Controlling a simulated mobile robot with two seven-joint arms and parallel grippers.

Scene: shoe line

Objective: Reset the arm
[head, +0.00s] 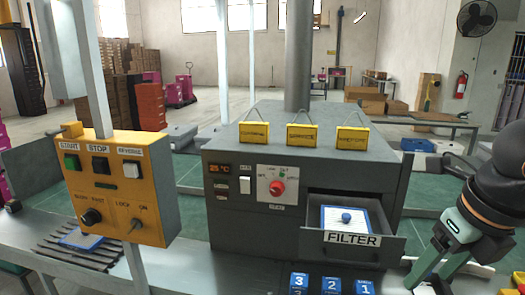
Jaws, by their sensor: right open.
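My right gripper (426,279) is at the lower right, pointing down and to the left, with its jaws open and nothing seen between them. It is just right of the open drawer marked FILTER (352,240) and beside the blue numbered blocks (331,285). Its fingertips are near the bottom edge of the picture. My right arm comes in from the right edge. My left gripper does not show in the head view.
A grey machine (240,190) with a red knob (277,187) stands in the middle. Its pulled-out drawer holds a blue-and-white panel with a blue knob (346,217). Three yellow tags (302,135) are on top. A yellow control box (120,190) stands left, above a slatted rack (55,255).

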